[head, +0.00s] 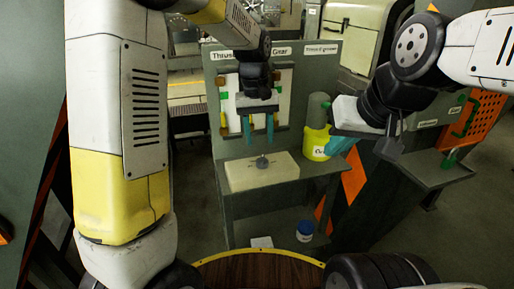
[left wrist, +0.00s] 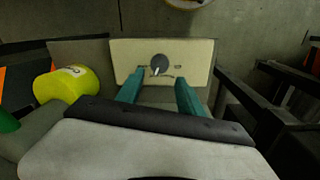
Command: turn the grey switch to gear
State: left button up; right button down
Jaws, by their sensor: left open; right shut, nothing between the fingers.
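The grey switch (head: 262,162) is a small round knob on a cream block (head: 245,178) on the bench. It also shows in the left wrist view (left wrist: 160,63), with a pale mark on its face. My left gripper (head: 259,130) hangs above and behind the knob in the head view, its teal fingers apart and pointing down. In the left wrist view the fingers (left wrist: 160,90) frame the near edge of the block, and the knob lies just beyond their tips. My right gripper (head: 343,146) is shut and empty, right of the bench. A "Gear" label (head: 281,50) is on the back board.
A yellow container (head: 315,145) stands at the bench's right, near my right gripper, with a grey-green cylinder (head: 318,108) behind it. A blue and white jar (head: 305,230) sits on the lower shelf. An orange perforated board (head: 486,108) is at the far right.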

aim_at(262, 157)
pick_arm(q)
jog(key=f, duration=0.7)
jog(key=shift+d+f, duration=0.3)
jog(key=shift+f, duration=0.1)
jog(key=shift+c, duration=0.4)
grip_shut()
jog(key=shift+w+m, duration=0.1)
jog(key=shift+m, duration=0.2)
jog(key=m, duration=0.4)
jog(key=shift+m, duration=0.3)
jog(key=shift+m+g, duration=0.3)
jog(key=shift+m, duration=2)
